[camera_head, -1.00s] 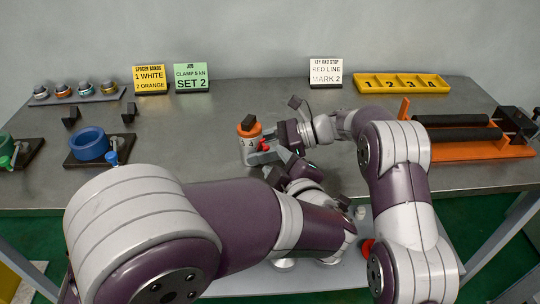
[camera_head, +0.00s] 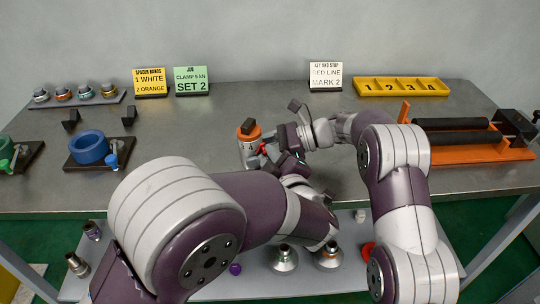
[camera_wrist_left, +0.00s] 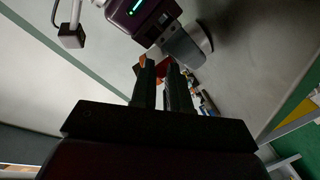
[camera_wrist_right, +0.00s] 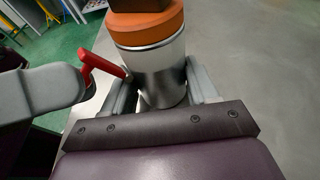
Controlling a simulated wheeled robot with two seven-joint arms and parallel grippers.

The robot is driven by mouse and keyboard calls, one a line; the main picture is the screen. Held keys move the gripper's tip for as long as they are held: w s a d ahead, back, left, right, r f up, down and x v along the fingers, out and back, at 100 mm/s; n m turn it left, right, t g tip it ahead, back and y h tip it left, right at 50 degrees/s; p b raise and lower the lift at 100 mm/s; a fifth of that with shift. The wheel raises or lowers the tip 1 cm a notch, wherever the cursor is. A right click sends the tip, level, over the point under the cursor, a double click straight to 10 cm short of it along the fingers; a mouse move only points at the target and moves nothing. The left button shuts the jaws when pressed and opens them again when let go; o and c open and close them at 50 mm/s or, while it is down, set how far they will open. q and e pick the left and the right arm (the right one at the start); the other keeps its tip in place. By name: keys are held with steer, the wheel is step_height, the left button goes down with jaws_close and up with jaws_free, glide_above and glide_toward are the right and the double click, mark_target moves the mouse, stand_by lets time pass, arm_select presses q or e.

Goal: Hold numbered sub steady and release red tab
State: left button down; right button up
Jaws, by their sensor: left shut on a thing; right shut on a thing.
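The numbered sub (camera_head: 248,152) is an upright silver cylinder with an orange band and a dark top, near the table's front middle. My right gripper (camera_wrist_right: 160,92) is shut around its silver body, one finger on each side. The red tab (camera_wrist_right: 102,66) sticks out from the sub's side, and it also shows small in the head view (camera_head: 262,148). My left gripper (camera_wrist_left: 158,75) is beside the sub with its fingers close together on the red tab (camera_wrist_left: 162,68). Its fingertips are partly hidden in the head view.
A blue ring vise (camera_head: 88,146) and part of a green one stand on the left. An orange stand with black rollers (camera_head: 455,150) is on the right. Small cards and a yellow numbered tray (camera_head: 402,86) stand at the back. Fittings (camera_head: 284,258) lie on a lower shelf.

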arm_select(q)
steer(key=shift+s+d+f+m+t+y, duration=0.15)
steer(key=shift+f+m+t+y, duration=0.15)
steer(key=shift+f+t, duration=0.5)
steer(key=shift+r, duration=0.2)
steer(key=c, duration=1.1)
jaws_free()
